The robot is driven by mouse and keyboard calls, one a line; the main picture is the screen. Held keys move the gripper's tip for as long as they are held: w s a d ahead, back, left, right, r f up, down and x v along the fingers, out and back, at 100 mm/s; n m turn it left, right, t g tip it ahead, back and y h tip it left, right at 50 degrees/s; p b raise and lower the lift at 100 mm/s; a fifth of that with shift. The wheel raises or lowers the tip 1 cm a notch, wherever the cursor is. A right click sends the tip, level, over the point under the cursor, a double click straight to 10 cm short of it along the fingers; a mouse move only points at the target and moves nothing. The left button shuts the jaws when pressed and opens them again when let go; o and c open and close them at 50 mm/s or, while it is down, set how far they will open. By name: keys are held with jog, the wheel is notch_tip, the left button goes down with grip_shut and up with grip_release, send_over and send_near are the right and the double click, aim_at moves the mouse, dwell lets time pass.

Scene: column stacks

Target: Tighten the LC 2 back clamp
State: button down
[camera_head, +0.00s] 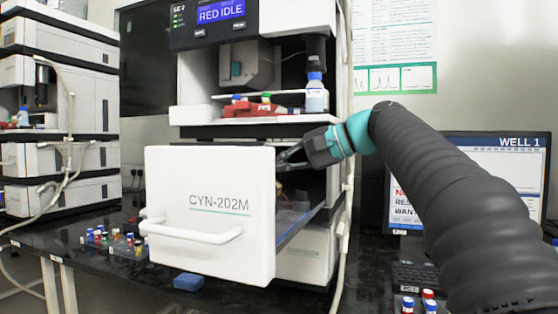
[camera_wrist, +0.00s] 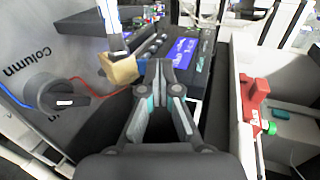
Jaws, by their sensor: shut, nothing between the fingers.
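The LC 2 stack (camera_head: 216,40) stands in the middle of the head view, with its CYN-202M drawer (camera_head: 208,212) pulled out. My gripper (camera_head: 284,160) reaches in from the right, just behind the drawer front. In the wrist view my gripper (camera_wrist: 162,82) is shut and empty. A black knob (camera_wrist: 58,101) sits on a grey panel marked "Column" to its left, apart from the fingers. A tan block (camera_wrist: 120,69) with a metal tube entering its top is ahead and left of the fingertips. I cannot tell which part is the back clamp; the drawer front hides the interior in the head view.
Red and blue lines (camera_wrist: 95,88) run from the knob area. A red rack (camera_head: 254,110) and a blue-capped bottle (camera_head: 317,94) stand on the shelf above the drawer. Small vials (camera_head: 115,240) and a blue block (camera_head: 188,282) lie on the bench. A monitor (camera_head: 500,180) stands right.

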jog(key=shift+a+r+p, duration=0.15)
jog(key=shift+r+p, duration=0.1)
jog(key=shift+p, duration=0.3)
jog(key=shift+w+a+p, duration=0.1)
jog(key=shift+a+p, duration=0.2)
jog(key=shift+p, duration=0.25)
jog(key=shift+w+a+f+p, duration=0.15)
jog(key=shift+w+a+p, duration=0.05)
jog(key=shift+a+p, duration=0.4)
jog(key=shift+w, duration=0.1)
jog(key=shift+d+f, duration=0.1)
jog(key=shift+f, duration=0.05)
jog(key=shift+s+d+f, duration=0.15)
jog(key=shift+s+d, duration=0.15)
jog(key=shift+d, duration=0.3)
jog(key=s+d+r, duration=0.1)
jog(key=d+r, duration=0.2)
jog(key=s+d+r, duration=0.1)
jog(key=d+r, duration=0.2)
jog(key=s+d+r+p, duration=0.1)
jog(key=d+r, duration=0.2)
jog(key=shift+s+d+r, duration=0.15)
jog(key=shift+r, duration=0.25)
jog(key=shift+f, duration=0.1)
